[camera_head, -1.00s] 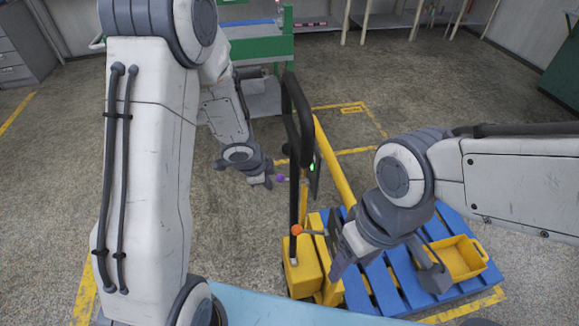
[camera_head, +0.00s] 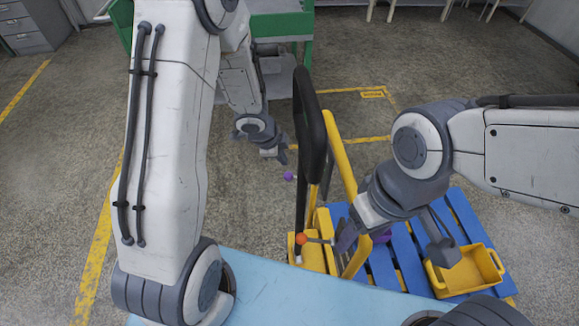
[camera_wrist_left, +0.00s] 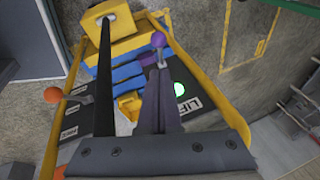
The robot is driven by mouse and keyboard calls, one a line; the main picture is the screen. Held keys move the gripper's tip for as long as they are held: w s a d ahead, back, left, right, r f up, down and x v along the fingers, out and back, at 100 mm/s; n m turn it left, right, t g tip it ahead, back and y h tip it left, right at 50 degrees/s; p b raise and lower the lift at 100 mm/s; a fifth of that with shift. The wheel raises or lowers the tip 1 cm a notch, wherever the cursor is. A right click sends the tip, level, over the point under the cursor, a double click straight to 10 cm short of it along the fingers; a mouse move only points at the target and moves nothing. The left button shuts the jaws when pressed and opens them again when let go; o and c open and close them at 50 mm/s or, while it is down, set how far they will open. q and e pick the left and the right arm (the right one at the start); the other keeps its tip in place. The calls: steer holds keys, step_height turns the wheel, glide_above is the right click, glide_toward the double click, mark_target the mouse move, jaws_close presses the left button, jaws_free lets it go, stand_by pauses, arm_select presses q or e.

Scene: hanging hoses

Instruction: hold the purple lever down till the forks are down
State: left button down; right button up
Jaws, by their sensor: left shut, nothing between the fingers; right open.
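The purple lever (camera_head: 289,176) shows as a small round knob left of the black handle of the yellow pallet truck (camera_head: 312,255). In the left wrist view the purple knob (camera_wrist_left: 158,40) is on a short thin stem just beyond my fingertips. My left gripper (camera_head: 281,156) is shut and empty, close to the knob; its closed fingers (camera_wrist_left: 160,72) point at the stem. I cannot tell whether they touch it. My right gripper (camera_head: 395,245) is open and empty above the blue pallet (camera_head: 408,262). The forks are hidden under the pallet.
An orange knob (camera_head: 301,239) on a rod is low on the truck; a green light (camera_wrist_left: 179,89) is on its panel. A yellow tray (camera_head: 470,280) sits on the pallet. A green cart (camera_head: 285,28) stands behind. A light blue surface (camera_head: 270,290) is in front.

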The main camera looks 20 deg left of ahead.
arm_select(q)
steer(key=b, duration=0.5)
glide_above(295, 177)
steer(key=s+a, duration=0.1)
steer(key=s, duration=0.1)
step_height(295, 177, down, 8)
steer(key=shift+w+f+b, duration=0.2)
steer(key=shift+f+b, duration=0.1)
steer(key=shift+f, duration=0.3)
